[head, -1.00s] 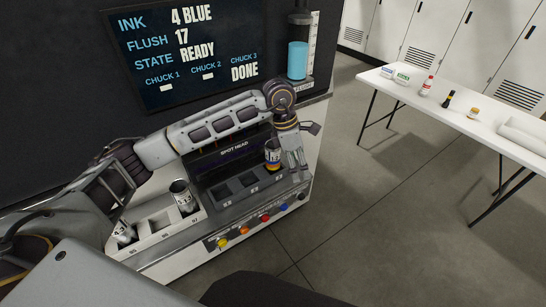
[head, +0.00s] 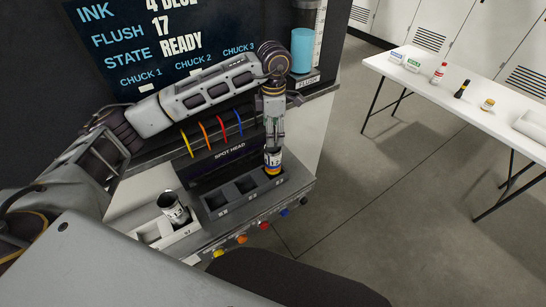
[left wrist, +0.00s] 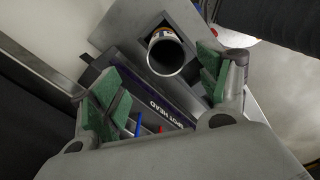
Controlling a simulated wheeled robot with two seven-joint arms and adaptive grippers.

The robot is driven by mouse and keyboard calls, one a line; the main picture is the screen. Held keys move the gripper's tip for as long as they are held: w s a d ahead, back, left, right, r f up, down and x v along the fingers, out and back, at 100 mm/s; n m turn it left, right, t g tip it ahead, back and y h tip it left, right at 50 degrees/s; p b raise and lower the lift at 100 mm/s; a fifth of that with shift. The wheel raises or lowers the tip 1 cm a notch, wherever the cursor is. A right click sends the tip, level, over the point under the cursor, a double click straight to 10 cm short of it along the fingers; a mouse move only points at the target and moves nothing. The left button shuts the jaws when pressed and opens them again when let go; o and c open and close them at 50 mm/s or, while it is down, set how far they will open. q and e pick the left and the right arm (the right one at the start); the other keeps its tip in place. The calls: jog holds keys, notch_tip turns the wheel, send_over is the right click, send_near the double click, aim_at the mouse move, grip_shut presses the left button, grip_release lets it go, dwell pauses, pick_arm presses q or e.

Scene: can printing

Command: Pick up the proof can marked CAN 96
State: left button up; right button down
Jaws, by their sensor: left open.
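A can with a yellow and blue band (head: 273,161) stands in the rightmost chuck of the print station (head: 215,207); its number is too small to read. In the left wrist view the can (left wrist: 165,57) shows its open, empty top between the green finger pads. My left gripper (head: 272,142) points down just over this can. It is open, with its fingers (left wrist: 160,95) spread to either side and a gap to the can. My right gripper is not in view.
The spot head (head: 230,152) with coloured hoses is close behind the chucks. The other two chucks (head: 246,184) are empty. A flush bottle (head: 303,48) stands behind my arm. A white table (head: 450,100) with small bottles is far right.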

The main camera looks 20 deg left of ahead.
aim_at(273, 150)
pick_arm(q)
jog(key=shift+s+d+r, duration=0.1)
jog(key=shift+s+r, duration=0.1)
jog(key=shift+s, duration=0.05)
jog(key=shift+f, duration=0.15)
jog(key=shift+w+f+b, duration=0.1)
jog(key=shift+f+b, duration=0.4)
jog(key=shift+f, duration=0.45)
jog(key=shift+f+b, duration=1.35)
jog(key=shift+f, duration=1.95)
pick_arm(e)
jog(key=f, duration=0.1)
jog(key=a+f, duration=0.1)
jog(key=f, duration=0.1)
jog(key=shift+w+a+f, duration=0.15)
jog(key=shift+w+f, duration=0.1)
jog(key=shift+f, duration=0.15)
pick_arm(q)
jog(key=shift+f, duration=0.1)
